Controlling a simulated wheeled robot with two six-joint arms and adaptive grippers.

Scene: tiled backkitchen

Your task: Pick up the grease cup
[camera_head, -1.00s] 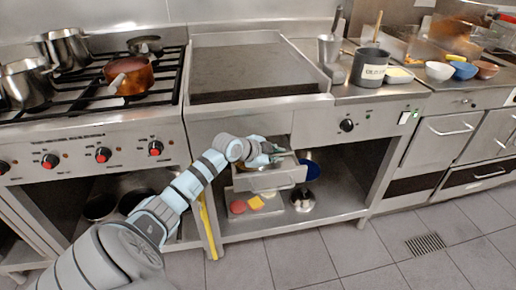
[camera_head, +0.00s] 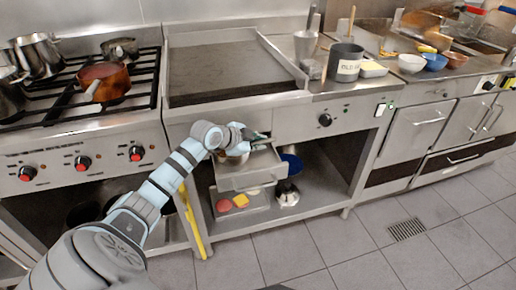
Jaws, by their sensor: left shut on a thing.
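My left gripper (camera_head: 256,139) is above the open drawer (camera_head: 252,179) under the griddle, its fingers small and partly hidden. It is shut on what looks like the grease cup (camera_head: 237,159), a small round metal vessel showing just below the wrist, over the drawer. The hand hides the exact grip and much of the cup. I cannot tell whether the cup is clear of the drawer floor. My right gripper is not in view.
The griddle (camera_head: 225,72) is above the drawer. The shelf below holds a tray with red and yellow items (camera_head: 241,201), a shiny metal item (camera_head: 287,195) and a blue bowl (camera_head: 292,165). A stove with pots (camera_head: 104,83) stands left.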

